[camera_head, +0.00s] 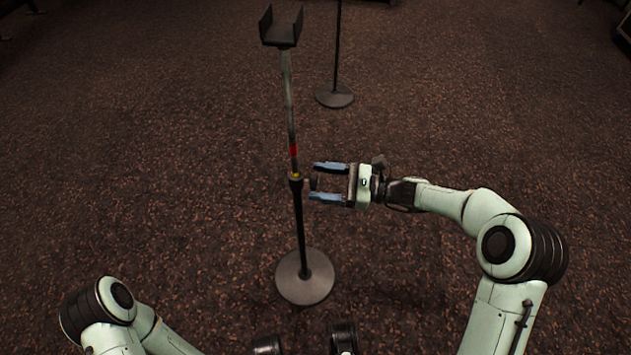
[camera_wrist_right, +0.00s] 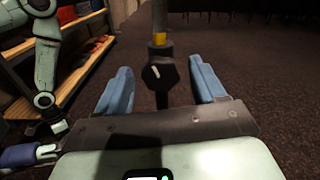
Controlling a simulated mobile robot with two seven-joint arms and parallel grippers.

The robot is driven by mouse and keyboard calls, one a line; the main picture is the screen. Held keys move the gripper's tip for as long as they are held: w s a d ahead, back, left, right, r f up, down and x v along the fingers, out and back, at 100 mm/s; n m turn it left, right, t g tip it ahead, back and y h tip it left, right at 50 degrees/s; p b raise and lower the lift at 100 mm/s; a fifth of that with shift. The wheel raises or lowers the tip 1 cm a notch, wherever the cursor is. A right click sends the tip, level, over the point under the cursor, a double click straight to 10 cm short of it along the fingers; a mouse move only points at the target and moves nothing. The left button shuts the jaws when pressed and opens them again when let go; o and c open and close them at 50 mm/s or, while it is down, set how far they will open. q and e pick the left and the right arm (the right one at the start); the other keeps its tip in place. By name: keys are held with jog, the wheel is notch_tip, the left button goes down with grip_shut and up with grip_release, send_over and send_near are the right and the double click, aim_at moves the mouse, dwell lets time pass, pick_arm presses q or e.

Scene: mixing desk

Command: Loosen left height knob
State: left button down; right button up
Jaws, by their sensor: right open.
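A thin stand with a round base (camera_head: 304,276) and a U-shaped cradle (camera_head: 281,30) on top stands upright in front of me. Red and yellow bands mark its pole near mid-height. The height knob (camera_wrist_right: 159,73) is dark with a pale mark, just under the yellow band in the right wrist view; in the head view it is small (camera_head: 313,184). My right gripper (camera_head: 320,182) is open, its blue fingers pointing at the pole, one on each side of the knob with gaps.
A second stand with a round base (camera_head: 334,96) is farther back. A wooden shelf (camera_wrist_right: 60,88) with folded items shows at the left in the right wrist view. The carpet around the front stand is clear.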

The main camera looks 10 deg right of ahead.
pick_arm(q)
jog(key=shift+s+a+f, duration=0.1)
jog(key=shift+s+f, duration=0.15)
jog(key=shift+s, duration=0.25)
pick_arm(e)
jog(key=shift+x, duration=1)
jog(key=shift+c, duration=0.3)
jog(key=c, duration=0.9)
jog(key=shift+n+p, duration=0.35)
jog(key=shift+n, duration=0.45)
jog(key=shift+c, duration=0.2)
pick_arm(q)
jog(key=shift+w+r, duration=0.25)
jog(key=shift+w, duration=0.25)
jog(key=shift+w+r, duration=0.25)
jog(key=shift+w, duration=0.25)
pick_arm(e)
jog(key=o, duration=1)
jog(key=shift+d, duration=0.1)
pick_arm(q)
jog(key=w+d+r+t+p, duration=0.1)
jog(key=w+r+t+p, duration=0.1)
jog(key=w+r, duration=0.2)
jog(key=shift+w+p, duration=0.35)
jog(key=shift+w, duration=0.35)
pick_arm(e)
jog(key=v, duration=1.3)
jog(key=shift+d, duration=0.15)
